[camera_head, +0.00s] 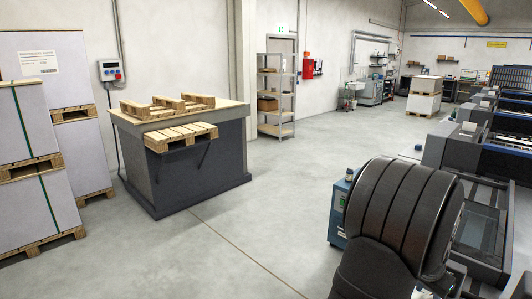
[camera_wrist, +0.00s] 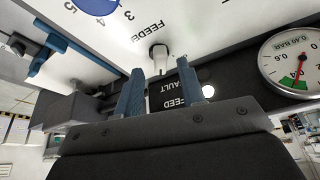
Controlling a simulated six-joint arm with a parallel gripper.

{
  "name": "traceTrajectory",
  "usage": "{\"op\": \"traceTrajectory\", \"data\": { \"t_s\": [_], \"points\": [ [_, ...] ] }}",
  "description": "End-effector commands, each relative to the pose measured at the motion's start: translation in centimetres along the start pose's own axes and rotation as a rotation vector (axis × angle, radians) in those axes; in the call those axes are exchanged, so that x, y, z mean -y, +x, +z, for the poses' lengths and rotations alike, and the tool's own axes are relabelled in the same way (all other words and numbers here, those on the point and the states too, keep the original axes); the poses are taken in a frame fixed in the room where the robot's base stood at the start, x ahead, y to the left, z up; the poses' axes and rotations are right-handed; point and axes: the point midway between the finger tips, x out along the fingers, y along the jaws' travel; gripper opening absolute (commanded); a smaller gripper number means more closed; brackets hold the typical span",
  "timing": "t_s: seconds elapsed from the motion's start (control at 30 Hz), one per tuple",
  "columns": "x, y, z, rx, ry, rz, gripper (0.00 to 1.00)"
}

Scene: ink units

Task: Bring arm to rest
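My gripper (camera_wrist: 161,70) shows in the wrist view with its two blue fingers spread apart and nothing between them. A panel (camera_wrist: 225,38) with dark lettering, part of it reading FEEDER, lies just beyond the fingertips. In the head view my dark arm fills the lower right, and my gripper is not seen there.
A pressure gauge (camera_wrist: 291,62) and a black FEED FAULT label (camera_wrist: 176,95) are close to the gripper. In the head view, a grey machine (camera_head: 480,150) stands at right, a pallet bench (camera_head: 185,165) at left, and stacked loads (camera_head: 25,120) at far left. Open floor (camera_head: 270,210) lies between.

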Motion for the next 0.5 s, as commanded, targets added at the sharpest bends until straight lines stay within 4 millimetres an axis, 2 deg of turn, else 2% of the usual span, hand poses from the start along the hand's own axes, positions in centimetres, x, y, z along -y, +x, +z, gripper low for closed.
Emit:
{"op": "traceTrajectory", "data": {
  "t_s": [0.17,0.5],
  "points": [
    [0.0,-1.7,-0.1,-0.002,0.0,-0.001,0.36],
    [0.1,-7.9,-0.1,-0.004,0.0,-0.002,0.36]
  ]
}}
